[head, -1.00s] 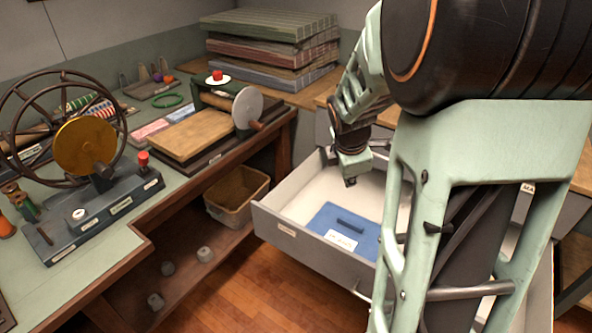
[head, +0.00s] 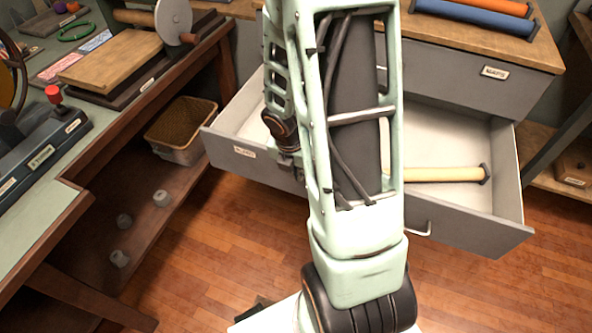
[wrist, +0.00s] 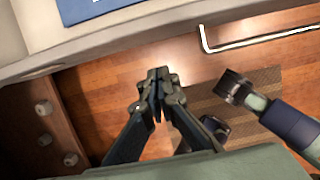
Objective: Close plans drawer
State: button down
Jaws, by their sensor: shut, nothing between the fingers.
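The grey drawer (head: 470,233) stands pulled out of its cabinet in the head view. A small label shows on the left of its front, but I cannot read it clearly. Its bar handle (head: 418,231) is partly hidden behind my arm and shows at the upper right in the wrist view (wrist: 255,42). A pale roll (head: 440,174) lies inside on the right. A blue flat item (wrist: 88,9) lies inside, seen at the wrist view's top edge. My gripper (wrist: 158,76) is shut and empty, outside the drawer front and left of the handle. My arm hides its fingertips in the head view.
A workbench (head: 75,195) with a lower shelf runs along the left. A bin (head: 180,130) and several small grey weights (head: 162,198) sit on that shelf. The cabinet top (head: 440,35) holds coloured rolls. Wooden floor (head: 220,235) is clear in front of the drawer.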

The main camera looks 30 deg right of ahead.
jog(key=shift+w+d+f+p, duration=0.15)
jog(key=shift+w+d+p, duration=0.15)
jog(key=shift+w+d, duration=0.45)
jog(key=shift+w+d+f+p, duration=0.1)
jog(key=shift+w+d+p, duration=0.15)
jog(key=shift+w+d, duration=0.5)
jog(key=shift+s+d, duration=0.1)
